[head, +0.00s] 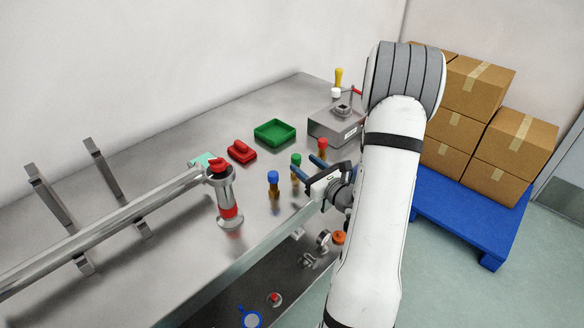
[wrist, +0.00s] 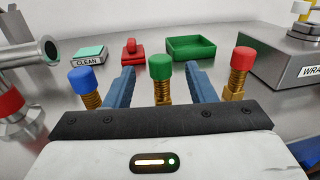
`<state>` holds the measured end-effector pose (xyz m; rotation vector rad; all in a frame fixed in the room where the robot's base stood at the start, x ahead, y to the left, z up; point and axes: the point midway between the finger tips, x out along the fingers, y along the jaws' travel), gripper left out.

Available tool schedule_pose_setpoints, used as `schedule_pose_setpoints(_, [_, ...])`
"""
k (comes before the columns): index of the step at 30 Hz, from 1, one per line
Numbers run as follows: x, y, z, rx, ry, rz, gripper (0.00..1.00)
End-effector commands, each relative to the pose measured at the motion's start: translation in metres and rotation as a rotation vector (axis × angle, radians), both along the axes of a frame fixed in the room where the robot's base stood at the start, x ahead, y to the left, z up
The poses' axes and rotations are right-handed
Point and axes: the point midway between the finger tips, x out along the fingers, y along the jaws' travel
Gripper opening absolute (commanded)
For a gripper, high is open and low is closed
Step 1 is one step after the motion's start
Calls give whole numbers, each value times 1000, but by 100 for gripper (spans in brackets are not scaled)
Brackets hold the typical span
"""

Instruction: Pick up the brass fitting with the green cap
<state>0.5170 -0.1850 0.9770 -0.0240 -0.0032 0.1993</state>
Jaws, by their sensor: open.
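The brass fitting with the green cap (head: 296,160) stands upright on the steel bench. In the wrist view the green cap (wrist: 160,66) and its brass threaded body show between the two blue fingers. My gripper (head: 306,168) is open, with one finger on each side of that fitting. No contact with it is visible. The fitting's lower end is hidden behind my gripper body in the wrist view. A blue-capped fitting (head: 273,183) stands to the left and a red-capped fitting (head: 322,149) to the right, both outside the fingers.
A green tray (head: 275,143), a red object (head: 242,152) and a "CLEAN" pad (wrist: 89,54) lie behind. A grey box (head: 335,127) stands at the back right. A steel pipe with a red-banded valve (head: 228,200) is at left. The bench front edge is close.

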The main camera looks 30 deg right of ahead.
Motion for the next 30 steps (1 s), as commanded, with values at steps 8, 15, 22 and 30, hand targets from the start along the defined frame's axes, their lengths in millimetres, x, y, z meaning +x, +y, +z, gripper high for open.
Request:
schedule_pose_setpoints(8, [39, 10, -3, -1, 2, 5, 50])
schedule_pose_setpoints(15, [46, 10, -5, 0, 1, 2, 50])
schedule_pose_setpoints(22, [46, 10, -5, -1, 1, 2, 39])
schedule_pose_setpoints(30, [46, 11, -5, -1, 1, 3, 17])
